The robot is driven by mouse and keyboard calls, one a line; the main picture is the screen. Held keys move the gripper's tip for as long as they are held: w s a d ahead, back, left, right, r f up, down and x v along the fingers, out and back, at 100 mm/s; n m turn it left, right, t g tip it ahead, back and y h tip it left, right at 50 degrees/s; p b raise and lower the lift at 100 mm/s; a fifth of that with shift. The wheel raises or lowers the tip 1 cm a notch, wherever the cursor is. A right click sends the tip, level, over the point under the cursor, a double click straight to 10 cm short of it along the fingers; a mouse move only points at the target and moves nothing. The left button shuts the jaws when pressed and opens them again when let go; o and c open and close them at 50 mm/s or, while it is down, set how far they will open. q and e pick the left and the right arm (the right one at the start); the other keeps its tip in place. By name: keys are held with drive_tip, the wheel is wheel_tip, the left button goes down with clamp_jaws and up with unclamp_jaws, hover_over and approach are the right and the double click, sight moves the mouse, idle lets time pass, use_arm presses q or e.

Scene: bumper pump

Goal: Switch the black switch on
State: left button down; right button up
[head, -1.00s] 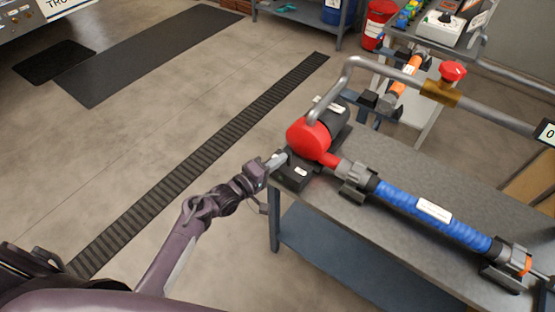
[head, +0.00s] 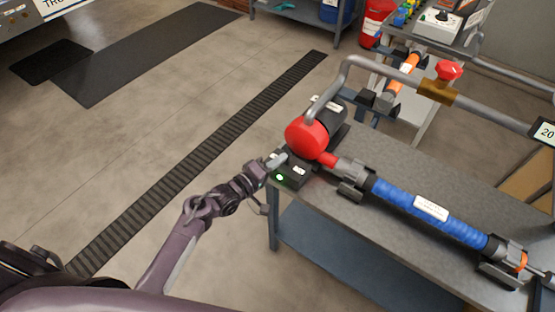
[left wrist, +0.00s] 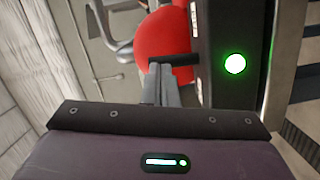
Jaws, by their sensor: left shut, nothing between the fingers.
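The black switch box (head: 291,175) sits at the near left corner of the grey workbench (head: 395,157), in front of the red and black pump (head: 306,139). A green light glows on the box. In the left wrist view the box (left wrist: 220,88) stands right of the fingers, its round light bright green. A short black lever (left wrist: 184,59) sticks out from its side towards the fingertips. My left gripper (head: 278,160) is shut and empty, its fingertips at the lever; whether they touch it I cannot tell. My right gripper is not in view.
A blue hose (head: 405,201) runs from the pump along the bench. A grey pipe with a red-handled valve (head: 449,71) arches above it. A display (head: 545,132) at the right edge reads 20.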

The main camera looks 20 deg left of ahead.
use_arm(q)
drive_tip(key=shift+s+d+m+p, duration=0.1)
drive_tip(key=shift+d+m+p, duration=0.2)
drive_tip(key=shift+m, duration=0.2)
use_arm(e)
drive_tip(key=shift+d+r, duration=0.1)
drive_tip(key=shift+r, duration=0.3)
use_arm(q)
drive_tip(key=shift+d, duration=0.1)
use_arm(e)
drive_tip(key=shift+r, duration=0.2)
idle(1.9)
